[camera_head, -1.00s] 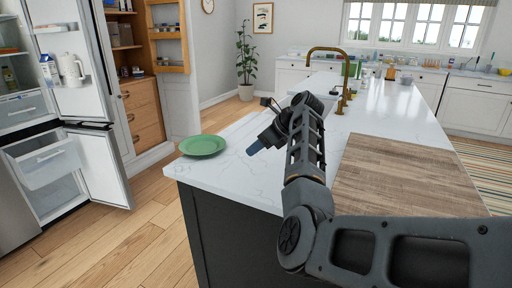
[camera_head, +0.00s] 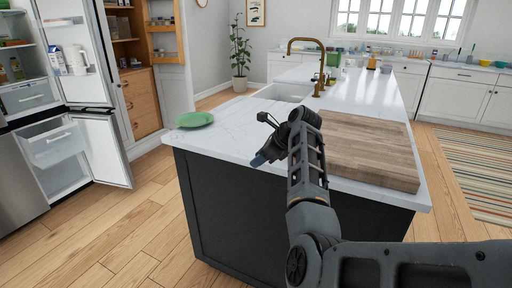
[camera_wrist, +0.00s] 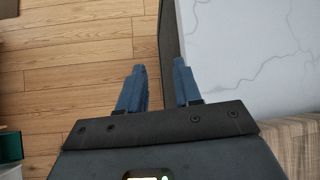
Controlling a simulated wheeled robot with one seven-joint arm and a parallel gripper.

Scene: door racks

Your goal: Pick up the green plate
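The green plate (camera_head: 195,119) lies flat on the white countertop (camera_head: 222,140), near the left corner of the island. My gripper (camera_head: 257,160) is to the right of the plate and nearer to me, by the island's front edge. In the wrist view my gripper (camera_wrist: 159,68) has its two blue fingers apart with nothing between them. The counter edge shows beneath the fingers, with floor to the left. The plate is not visible in the wrist view.
A wooden board (camera_head: 365,148) lies on the counter to the right of my arm. A sink (camera_head: 284,92) with a brass tap (camera_head: 318,70) is behind. The open fridge (camera_head: 75,90) stands at the left. Wooden floor (camera_head: 110,225) is clear in front.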

